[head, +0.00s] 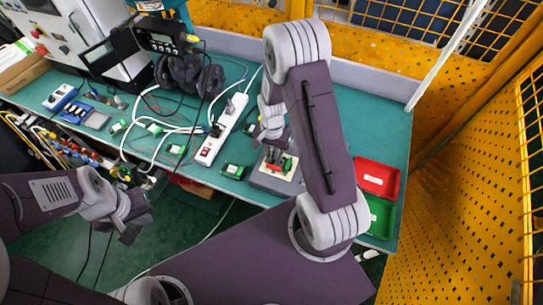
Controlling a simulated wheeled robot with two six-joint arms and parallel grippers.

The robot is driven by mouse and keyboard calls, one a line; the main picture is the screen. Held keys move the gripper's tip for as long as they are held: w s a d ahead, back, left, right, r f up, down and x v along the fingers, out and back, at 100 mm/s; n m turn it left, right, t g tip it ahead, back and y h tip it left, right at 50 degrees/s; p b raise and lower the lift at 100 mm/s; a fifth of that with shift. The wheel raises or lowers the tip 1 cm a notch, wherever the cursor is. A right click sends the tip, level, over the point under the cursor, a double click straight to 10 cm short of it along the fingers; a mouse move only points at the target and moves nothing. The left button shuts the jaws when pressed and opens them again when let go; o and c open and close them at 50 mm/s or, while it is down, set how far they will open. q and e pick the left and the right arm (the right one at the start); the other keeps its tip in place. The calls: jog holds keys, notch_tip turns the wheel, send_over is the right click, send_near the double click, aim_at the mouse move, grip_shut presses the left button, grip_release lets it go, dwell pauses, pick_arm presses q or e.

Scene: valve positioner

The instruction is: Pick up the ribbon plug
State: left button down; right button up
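My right gripper (271,156) points down over a small grey fixture (268,184) on the teal bench. On the fixture is a cream plate with a small red part (273,168) and a green part (287,164) right at the fingertips. I cannot tell which piece is the ribbon plug, or whether the fingers touch or hold anything. My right arm hides part of the fixture's right side. My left gripper (130,235) hangs in front of the bench, over the dark green floor, away from the fixture. Its finger opening is too small to judge.
A white power strip (221,130) with cables lies left of the fixture. Small green modules (232,171) are scattered on the bench (382,125). A red tray (376,178) and a green tray (379,216) sit at the right edge. Yellow mesh fencing (460,170) stands beyond the right side.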

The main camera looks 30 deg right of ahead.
jog(key=shift+r, duration=0.1)
grip_shut()
